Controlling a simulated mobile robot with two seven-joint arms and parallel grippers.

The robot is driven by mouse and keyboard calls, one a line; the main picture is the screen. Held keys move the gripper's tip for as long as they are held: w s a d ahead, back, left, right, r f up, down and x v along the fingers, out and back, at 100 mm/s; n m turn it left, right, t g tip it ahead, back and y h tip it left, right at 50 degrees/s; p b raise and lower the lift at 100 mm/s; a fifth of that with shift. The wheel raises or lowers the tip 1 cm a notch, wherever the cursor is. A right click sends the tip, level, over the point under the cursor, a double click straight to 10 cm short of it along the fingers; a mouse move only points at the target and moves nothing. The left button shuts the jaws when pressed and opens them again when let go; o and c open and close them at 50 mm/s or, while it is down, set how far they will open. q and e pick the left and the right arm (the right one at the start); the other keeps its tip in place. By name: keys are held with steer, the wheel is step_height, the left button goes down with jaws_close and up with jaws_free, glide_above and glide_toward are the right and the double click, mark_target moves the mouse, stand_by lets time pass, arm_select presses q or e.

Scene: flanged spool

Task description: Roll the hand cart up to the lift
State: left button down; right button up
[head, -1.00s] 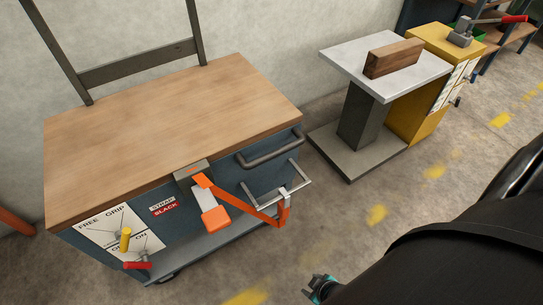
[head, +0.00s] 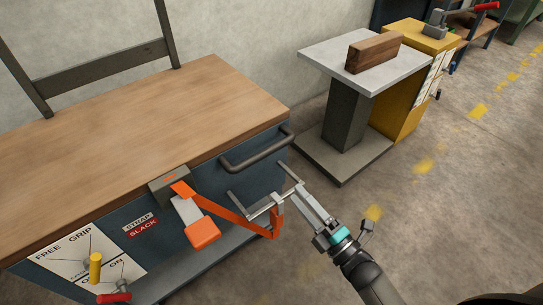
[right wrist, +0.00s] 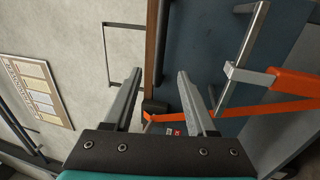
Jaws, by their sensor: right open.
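The hand cart has a wooden top (head: 150,135), a blue body and a dark grey push handle (head: 256,150) on its front. A grey rail (head: 264,207) stands out below the handle, with an orange strap (head: 228,214) hooked on it. My right gripper (head: 300,193) is at the right end of this rail. In the right wrist view its two fingers (right wrist: 160,78) are apart with nothing gripped between them. The rail (right wrist: 243,55) lies to their right there. The grey-topped pedestal (head: 362,62), perhaps the lift, stands beyond the cart. My left gripper is out of view.
A brown block (head: 374,52) lies on the pedestal top. A yellow cabinet (head: 411,75) with a red-handled lever stands beside it. Labelled panels with a yellow knob (head: 95,267) and a red lever (head: 114,298) are on the cart front. Floor to the right is clear.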

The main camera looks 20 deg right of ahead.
mark_target(263, 155)
arm_select(q)
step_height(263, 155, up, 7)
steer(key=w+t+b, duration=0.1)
steer(key=b, duration=0.2)
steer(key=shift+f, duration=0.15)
arm_select(e)
steer(key=shift+x, duration=7.6)
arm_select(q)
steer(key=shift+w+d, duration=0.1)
arm_select(e)
steer(key=shift+f, duration=0.1)
jaws_close()
